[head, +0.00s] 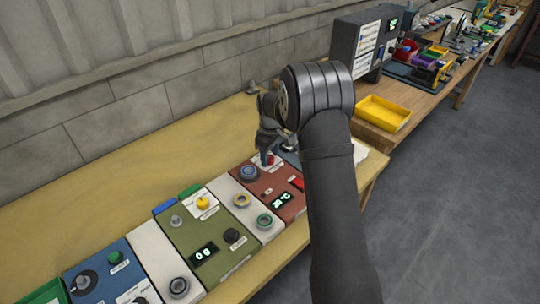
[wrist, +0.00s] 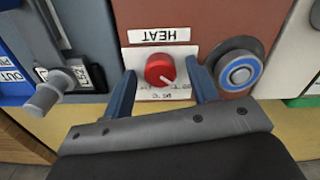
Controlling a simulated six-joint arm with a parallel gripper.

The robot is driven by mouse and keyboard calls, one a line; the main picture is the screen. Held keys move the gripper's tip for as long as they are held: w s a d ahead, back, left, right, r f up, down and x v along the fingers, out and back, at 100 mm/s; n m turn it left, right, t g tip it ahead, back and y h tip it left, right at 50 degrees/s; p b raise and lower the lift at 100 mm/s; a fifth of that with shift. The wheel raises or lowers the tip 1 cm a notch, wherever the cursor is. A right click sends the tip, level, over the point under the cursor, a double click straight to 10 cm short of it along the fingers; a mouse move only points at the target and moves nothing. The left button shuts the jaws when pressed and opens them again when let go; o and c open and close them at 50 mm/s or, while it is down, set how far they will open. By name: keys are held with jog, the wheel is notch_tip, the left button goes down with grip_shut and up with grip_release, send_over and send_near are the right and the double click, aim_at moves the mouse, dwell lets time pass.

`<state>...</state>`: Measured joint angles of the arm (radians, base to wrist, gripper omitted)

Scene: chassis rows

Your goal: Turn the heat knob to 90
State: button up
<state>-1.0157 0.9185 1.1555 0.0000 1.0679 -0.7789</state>
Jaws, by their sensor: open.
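The heat knob (wrist: 160,70) is a small red dial with a white pointer mark, set on a white plate on the red-brown panel. The label HEAT (wrist: 159,36) shows upside down beside it in the wrist view. My gripper (wrist: 162,88) is open, with one blue finger on each side of the knob and a gap to each. In the head view my gripper (head: 266,157) is over the far end of the red-brown panel (head: 278,186), where the knob shows only as a small red spot. The scale print is partly hidden and too small to read.
A blue-ringed round button (wrist: 239,70) is close to the right finger in the wrist view. A grey lever (wrist: 48,95) is at left. In the head view, a green panel (head: 210,236) with knobs and a display is nearer. A yellow bin (head: 383,113) is at right.

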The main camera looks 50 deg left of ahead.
jog(key=shift+f, duration=0.2)
jog(key=shift+c, duration=0.2)
jog(key=c, duration=0.9)
jog(key=shift+c, duration=0.2)
jog(key=shift+m, duration=0.3)
jog(key=m, duration=0.9)
jog(key=shift+r, duration=0.1)
